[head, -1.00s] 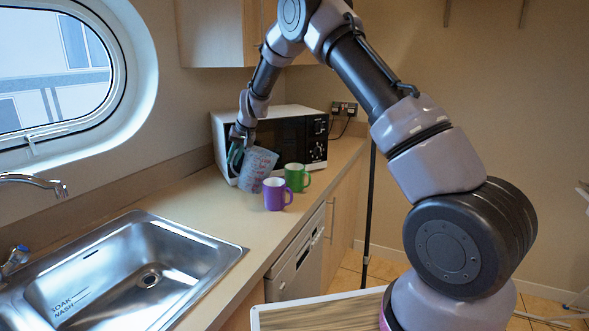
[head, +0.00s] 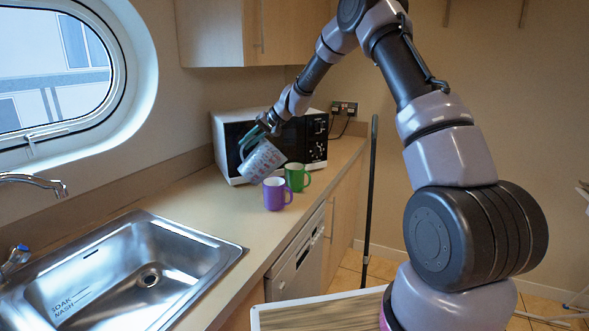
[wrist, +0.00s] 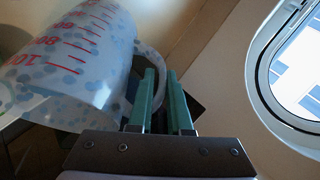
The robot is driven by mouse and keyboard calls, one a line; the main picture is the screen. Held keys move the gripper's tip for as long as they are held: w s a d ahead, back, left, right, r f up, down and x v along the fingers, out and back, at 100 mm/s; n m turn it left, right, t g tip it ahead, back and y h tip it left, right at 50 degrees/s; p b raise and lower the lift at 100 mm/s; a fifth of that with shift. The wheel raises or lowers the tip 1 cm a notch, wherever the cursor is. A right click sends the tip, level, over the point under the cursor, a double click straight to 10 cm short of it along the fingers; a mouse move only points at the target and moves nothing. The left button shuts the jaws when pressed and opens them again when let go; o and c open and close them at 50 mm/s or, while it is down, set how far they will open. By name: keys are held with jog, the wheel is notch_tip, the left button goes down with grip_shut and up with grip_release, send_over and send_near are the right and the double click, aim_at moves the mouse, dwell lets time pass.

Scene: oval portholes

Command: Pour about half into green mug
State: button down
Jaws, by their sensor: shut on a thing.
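A translucent measuring jug (head: 264,161) with bluish spots and red marks is held tilted above the counter, in front of the microwave. My gripper (head: 250,141) is at its upper left, shut on its handle. In the wrist view the jug (wrist: 75,55) fills the upper left, and the green fingers of my gripper (wrist: 163,88) are at its handle loop. The green mug (head: 296,177) stands upright on the counter, right of the jug. The purple mug (head: 275,194) stands upright nearer the camera, below the jug. The jug's contents and the mugs' insides cannot be made out.
The microwave (head: 304,142) stands behind the jug and mugs. A steel sink (head: 130,255) with a tap (head: 35,181) is set in the counter at left. Bare counter (head: 215,205) lies between sink and mugs. A wall cupboard (head: 215,35) hangs above.

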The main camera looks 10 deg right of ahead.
jog(key=shift+d+r+y, duration=0.2)
jog(key=shift+r+y, duration=0.2)
jog(key=shift+w+d+r+y, duration=0.1)
jog(key=shift+d+r+y, duration=0.3)
jog(key=shift+r, duration=0.2)
jog(key=shift+w+d+r+m+y, duration=0.1)
jog(key=shift+d+m+y, duration=0.1)
jog(key=shift+d+y, duration=0.25)
jog(key=shift+w+d+r+m+y, duration=0.1)
jog(key=shift+d+m+y, duration=0.1)
jog(key=shift+d+y, duration=0.2)
dwell(1.9)
jog(key=shift+d+r, duration=0.25)
dwell(0.5)
